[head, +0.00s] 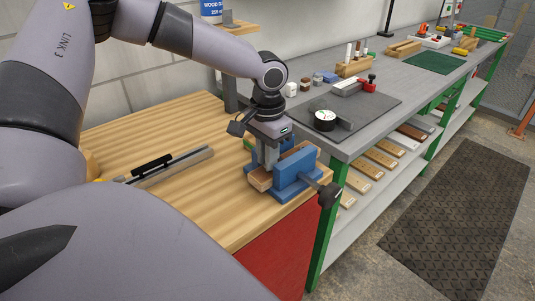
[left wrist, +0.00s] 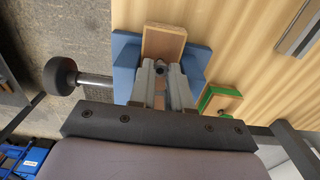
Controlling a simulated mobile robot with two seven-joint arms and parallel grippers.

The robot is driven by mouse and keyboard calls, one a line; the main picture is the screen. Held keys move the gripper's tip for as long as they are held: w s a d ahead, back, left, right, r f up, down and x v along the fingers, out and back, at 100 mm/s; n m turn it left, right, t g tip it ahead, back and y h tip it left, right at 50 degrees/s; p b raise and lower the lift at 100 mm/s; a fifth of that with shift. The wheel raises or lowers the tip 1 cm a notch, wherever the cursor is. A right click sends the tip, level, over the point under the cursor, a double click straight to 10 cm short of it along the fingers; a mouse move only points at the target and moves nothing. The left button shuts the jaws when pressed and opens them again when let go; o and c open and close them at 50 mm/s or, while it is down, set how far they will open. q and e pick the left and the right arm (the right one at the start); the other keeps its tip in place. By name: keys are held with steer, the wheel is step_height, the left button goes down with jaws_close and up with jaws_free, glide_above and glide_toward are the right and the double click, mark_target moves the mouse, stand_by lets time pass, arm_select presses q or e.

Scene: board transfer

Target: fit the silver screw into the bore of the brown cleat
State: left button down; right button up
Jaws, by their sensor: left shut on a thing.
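The brown cleat (head: 260,179) is a wooden block clamped in a blue vise (head: 290,182) at the table's near right corner. It also shows in the left wrist view (left wrist: 163,42), its end standing out past the jaws. My left gripper (head: 268,160) points down right above the cleat. In the left wrist view my fingers (left wrist: 160,72) are nearly together at the cleat's face, shut on the silver screw, which they mostly hide. A small dark round spot shows between the tips; I cannot tell if it is screw or bore, or how far the screw is in. My right gripper is not in view.
The vise's black-knobbed handle (head: 329,194) sticks out past the table edge. A green-edged wooden piece (left wrist: 220,101) lies beside the vise. A metal rail (head: 172,167) lies to the left on the wooden table. A grey bench (head: 405,85) with tools stands behind.

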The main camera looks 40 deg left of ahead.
arm_select(q)
steer(key=shift+f+b, duration=0.3)
steer(key=shift+f, duration=0.2)
steer(key=c, duration=1)
jaws_free()
steer(key=shift+r, duration=0.1)
steer(key=shift+w+r, duration=0.15)
steer(key=shift+r, duration=0.05)
step_height(320, 180, up, 6)
steer(key=shift+r, duration=0.1)
steer(key=shift+d+r, duration=0.1)
steer(key=shift+r, duration=0.15)
steer(key=shift+d, duration=0.1)
